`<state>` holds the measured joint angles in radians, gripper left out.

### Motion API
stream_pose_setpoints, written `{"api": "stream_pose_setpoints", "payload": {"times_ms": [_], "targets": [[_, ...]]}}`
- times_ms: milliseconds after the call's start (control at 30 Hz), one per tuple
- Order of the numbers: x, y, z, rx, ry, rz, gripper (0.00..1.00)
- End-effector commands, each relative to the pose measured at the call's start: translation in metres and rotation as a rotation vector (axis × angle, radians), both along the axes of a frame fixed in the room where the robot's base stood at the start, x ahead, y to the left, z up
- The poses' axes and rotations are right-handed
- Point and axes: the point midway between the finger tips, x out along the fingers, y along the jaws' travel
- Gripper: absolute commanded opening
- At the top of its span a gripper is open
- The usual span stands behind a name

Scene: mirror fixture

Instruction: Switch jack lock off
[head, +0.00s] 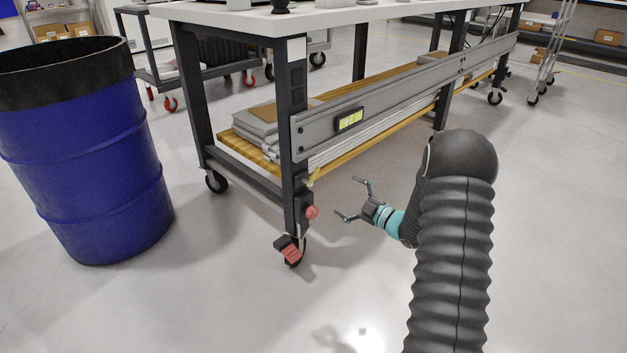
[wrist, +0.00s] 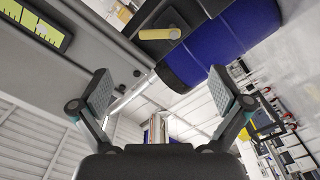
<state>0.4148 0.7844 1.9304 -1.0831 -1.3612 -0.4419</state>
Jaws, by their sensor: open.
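The workbench leg (head: 291,130) carries a small yellow lever (head: 313,177), a round red knob (head: 312,212) below it, and a red caster pedal (head: 291,253) at the foot. No label shows which of these is the jack lock. In the wrist view the yellow lever (wrist: 160,33) lies roughly level across a dark part of the leg, beyond my fingertips. My gripper (head: 348,198) is open and empty, to the right of the leg and apart from it. In the wrist view my gripper (wrist: 168,88) has both fingers spread wide. The red knob is not visible there.
A blue barrel (head: 85,165) with a black rim stands left of the bench. A grey rail with a yellow-green level (head: 349,120) runs along the bench side. Grey boards lie on the yellow lower shelf (head: 345,153).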

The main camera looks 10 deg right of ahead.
Motion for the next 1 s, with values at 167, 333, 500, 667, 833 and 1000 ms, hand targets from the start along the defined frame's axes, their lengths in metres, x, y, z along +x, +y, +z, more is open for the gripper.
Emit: {"api": "stream_pose_setpoints", "payload": {"times_ms": [167,333,500,667,833,1000], "targets": [[0.017,0.014,0.0,0.0,-0.001,0.005,1.0],[0.042,0.033,0.0,-0.001,0.0,0.004,1.0],[0.068,0.051,0.0,0.0,-0.002,0.003,1.0],[0.089,0.066,0.0,0.0,-0.002,0.001,1.0],[0.103,0.076,0.0,0.0,0.0,0.001,1.0],[0.109,0.079,0.0,0.0,0.001,-0.001,1.0]]}}
